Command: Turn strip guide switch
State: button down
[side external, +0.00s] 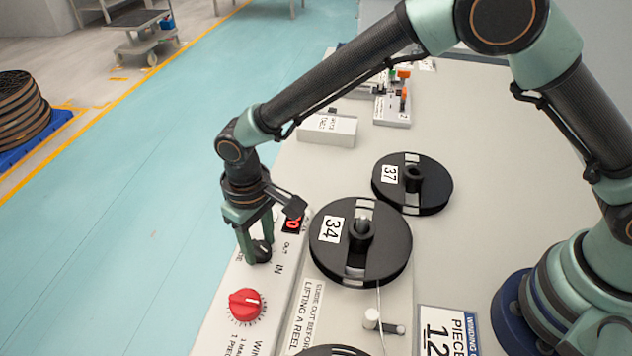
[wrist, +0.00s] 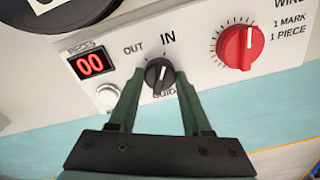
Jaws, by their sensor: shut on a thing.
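The strip guide switch (wrist: 159,76) is a small black knob with a white pointer line, on the pale panel between the labels OUT and IN. In the wrist view its line appears to point up towards IN. My gripper (wrist: 158,90) is shut on the switch, with one green finger on each side of it. In the side external view my gripper (side external: 257,252) points down at the panel, and the switch (side external: 262,250) is partly hidden between the fingers.
A red dial (wrist: 240,46) sits beside the switch. A red counter (wrist: 91,63) reads 00, with a pale round button (wrist: 108,96) below it. Black reels marked 34 (side external: 390,250) and 37 (side external: 433,188) stand on the bench to the right of my gripper.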

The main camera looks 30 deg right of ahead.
aim_at(259, 245)
jog(key=shift+c, duration=1.7)
grip_release()
jog(key=shift+r, duration=0.1)
notch_tip(259, 245, up, 12)
